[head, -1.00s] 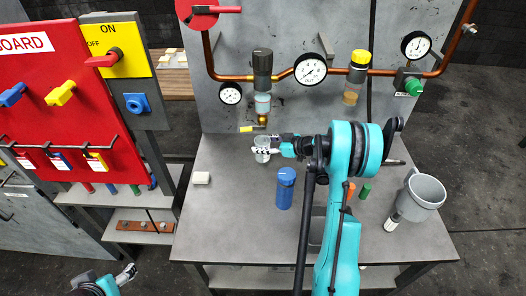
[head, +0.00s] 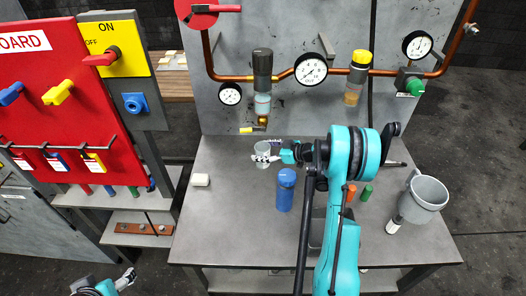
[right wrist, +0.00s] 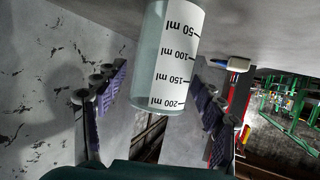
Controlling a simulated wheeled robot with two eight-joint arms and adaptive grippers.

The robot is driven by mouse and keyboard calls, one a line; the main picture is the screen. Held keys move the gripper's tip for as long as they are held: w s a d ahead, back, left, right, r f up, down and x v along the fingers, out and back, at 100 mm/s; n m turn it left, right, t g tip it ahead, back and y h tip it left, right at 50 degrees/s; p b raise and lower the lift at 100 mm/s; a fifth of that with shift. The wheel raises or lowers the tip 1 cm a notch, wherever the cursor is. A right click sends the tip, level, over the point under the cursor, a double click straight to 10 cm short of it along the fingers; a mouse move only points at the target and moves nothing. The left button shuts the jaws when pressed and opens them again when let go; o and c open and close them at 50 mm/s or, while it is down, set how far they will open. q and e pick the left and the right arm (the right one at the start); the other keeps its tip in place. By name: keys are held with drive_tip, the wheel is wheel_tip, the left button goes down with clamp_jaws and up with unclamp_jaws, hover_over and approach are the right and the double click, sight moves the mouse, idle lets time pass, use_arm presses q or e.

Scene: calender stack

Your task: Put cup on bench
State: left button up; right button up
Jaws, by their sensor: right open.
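The cup (head: 262,148) is clear with a printed ml scale. It stands upright on the bench (head: 235,225), near the back panel. In the right wrist view the cup (right wrist: 150,75) appears upside down, with its open rim toward the gripper. My right gripper (head: 267,151) is open, reaching in from the right at the cup; in the wrist view one finger shows on each side of the cup with gaps. My left gripper (head: 127,276) is low at the left, away from the bench, too small to judge.
A blue bottle (head: 286,192) stands close in front of my right gripper. A grey mug-like container (head: 427,192) is at the right, a white block (head: 200,180) at the left. Pipes and gauges (head: 310,70) are above the back. The bench's front left is clear.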

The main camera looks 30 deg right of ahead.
drive_tip(key=p+v, duration=0.3)
drive_tip(key=v, duration=0.9)
drive_tip(key=s+a+r+m+g+h, duration=0.2)
drive_tip(key=a+r, duration=0.2)
drive_tip(key=a, duration=0.6)
drive_tip(key=s+a+r+m+g+h, duration=0.1)
drive_tip(key=s+a+r+m+g, duration=0.2)
drive_tip(key=a, duration=0.6)
drive_tip(key=s+a+r+h, duration=0.1)
drive_tip(key=s+a+h, duration=0.1)
drive_tip(key=s+a, duration=0.2)
drive_tip(key=s+a+r+m+h, duration=0.1)
drive_tip(key=s+a, duration=0.3)
drive_tip(key=s, duration=0.6)
drive_tip(key=shift+a+r+t+h, duration=0.3)
drive_tip(key=shift+r+h, duration=0.1)
drive_tip(key=shift+h, duration=0.2)
